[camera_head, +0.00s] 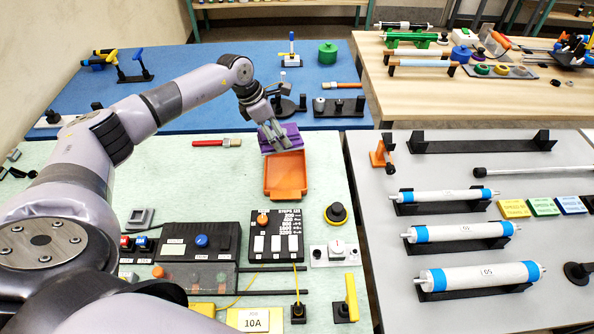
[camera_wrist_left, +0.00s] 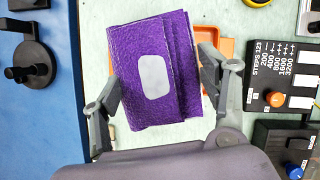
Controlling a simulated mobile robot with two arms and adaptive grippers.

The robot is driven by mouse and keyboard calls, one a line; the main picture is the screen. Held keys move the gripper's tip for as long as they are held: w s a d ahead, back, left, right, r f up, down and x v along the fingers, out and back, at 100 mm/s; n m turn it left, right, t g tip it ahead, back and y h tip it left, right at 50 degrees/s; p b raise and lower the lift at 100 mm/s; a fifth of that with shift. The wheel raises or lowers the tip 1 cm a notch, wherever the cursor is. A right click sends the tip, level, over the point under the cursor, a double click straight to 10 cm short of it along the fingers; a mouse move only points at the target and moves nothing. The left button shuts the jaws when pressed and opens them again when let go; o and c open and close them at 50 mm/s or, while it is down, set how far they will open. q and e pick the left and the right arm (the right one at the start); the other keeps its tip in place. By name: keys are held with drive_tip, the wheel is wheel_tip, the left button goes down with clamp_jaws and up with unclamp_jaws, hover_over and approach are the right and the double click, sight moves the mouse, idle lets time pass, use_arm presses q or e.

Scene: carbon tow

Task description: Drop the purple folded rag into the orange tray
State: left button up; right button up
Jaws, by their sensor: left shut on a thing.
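My left gripper (camera_head: 277,140) is shut on the purple folded rag (camera_head: 296,134). It holds the rag above the far end of the orange tray (camera_head: 286,178) in the head view. The tray is shallow and looks empty where it shows; the rag covers its far part. In the left wrist view the rag (camera_wrist_left: 130,52) lies between the two fingers (camera_wrist_left: 160,72) and has a pale rounded patch. An orange edge of the tray (camera_wrist_left: 227,48) shows behind the rag there. My right gripper is not in view.
A red-handled brush (camera_head: 218,142) lies left of the tray on the pale green mat. A yellow-black round button (camera_head: 336,213) sits at right. A blue mat (camera_head: 210,70) lies beyond.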

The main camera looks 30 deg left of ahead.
use_arm(q)
drive_tip(key=shift+s+a+f, duration=0.1)
drive_tip(key=shift+a+f, duration=0.05)
drive_tip(key=shift+f, duration=0.35)
wheel_tip(320, 180, down, 4)
drive_tip(key=b, duration=0.2)
drive_tip(key=shift+r+b, duration=0.1)
drive_tip(key=shift+b, duration=0.3)
drive_tip(key=shift+f, duration=0.55)
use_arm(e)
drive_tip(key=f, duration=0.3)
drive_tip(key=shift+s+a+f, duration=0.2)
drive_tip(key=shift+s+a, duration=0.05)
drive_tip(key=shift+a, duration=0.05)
use_arm(q)
drive_tip(key=o, duration=1.1)
drive_tip(key=shift+o, duration=0.2)
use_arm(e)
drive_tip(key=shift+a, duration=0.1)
